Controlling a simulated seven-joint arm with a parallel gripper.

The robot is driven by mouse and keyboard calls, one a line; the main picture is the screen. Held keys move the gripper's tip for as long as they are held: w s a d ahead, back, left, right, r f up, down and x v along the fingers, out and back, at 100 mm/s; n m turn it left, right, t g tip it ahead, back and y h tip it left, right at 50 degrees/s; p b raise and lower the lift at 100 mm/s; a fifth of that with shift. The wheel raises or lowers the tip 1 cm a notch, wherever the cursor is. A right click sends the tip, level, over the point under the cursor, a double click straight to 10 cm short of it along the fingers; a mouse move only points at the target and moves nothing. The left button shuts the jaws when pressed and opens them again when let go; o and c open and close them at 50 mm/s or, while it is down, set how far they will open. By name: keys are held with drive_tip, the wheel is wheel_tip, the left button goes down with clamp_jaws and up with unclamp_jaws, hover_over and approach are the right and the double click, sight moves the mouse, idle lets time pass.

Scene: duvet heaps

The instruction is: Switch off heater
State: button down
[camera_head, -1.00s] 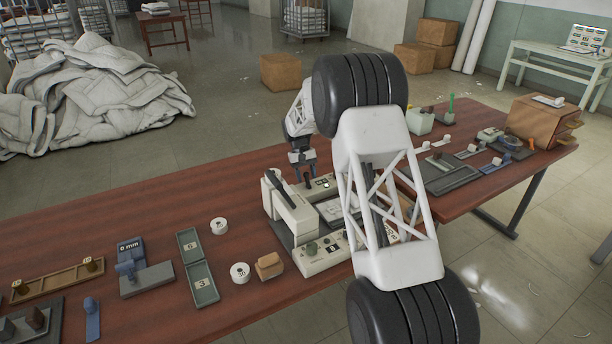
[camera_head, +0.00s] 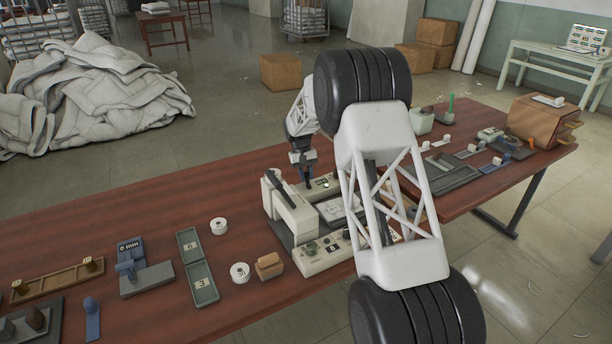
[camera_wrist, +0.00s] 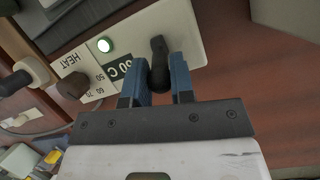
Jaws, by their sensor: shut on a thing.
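The heater panel (camera_wrist: 190,30) is a cream plate with a HEAT label, a dark display (camera_wrist: 122,70) that seems to read 60 C, a brown dial (camera_wrist: 72,86) and a round lamp (camera_wrist: 104,45) glowing pale green. A black switch lever (camera_wrist: 158,48) stands on it. My gripper (camera_wrist: 160,78) has its blue fingers on either side of the lever and is shut on it. In the head view my gripper (camera_head: 307,181) reaches down to the back of the cream machine (camera_head: 293,216), beside the small display (camera_head: 323,184). The lever is mostly hidden there.
My arm covers the machine's right part. On the wooden table (camera_head: 120,210) stand a blue gauge (camera_head: 131,260), grey-green number plates (camera_head: 198,270), white rolls (camera_head: 240,272) and a brown block (camera_head: 269,265). Grey trays (camera_head: 452,178) lie to the right. The table's back left is clear.

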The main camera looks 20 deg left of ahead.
sight(309, 185)
drive_tip(key=shift+s, duration=0.1)
drive_tip(key=shift+s+d+r+t+y, duration=0.15)
drive_tip(key=shift+s+d+t+y, duration=0.2)
drive_tip(key=shift+t+y, duration=0.45)
drive_tip(key=shift+s+d+r+t+y, duration=0.1)
drive_tip(key=shift+s+d+t+y, duration=0.2)
drive_tip(key=shift+t+y, duration=0.45)
drive_tip(key=shift+s+d+f+t+y, duration=0.15)
drive_tip(key=shift+s+d+t+y, duration=0.2)
drive_tip(key=shift+t+y, duration=0.55)
drive_tip(key=shift+s+d+f+t+y, duration=0.1)
drive_tip(key=shift+s+d+t+y, duration=0.25)
drive_tip(key=shift+t+y, duration=0.45)
drive_tip(key=shift+d+t, duration=0.1)
drive_tip(key=shift+t, duration=0.15)
drive_tip(key=c, duration=1)
unclamp_jaws()
drive_tip(key=shift+r, duration=0.1)
drive_tip(key=v, duration=0.7)
drive_tip(key=shift+d+r, duration=0.15)
drive_tip(key=shift+d, duration=0.05)
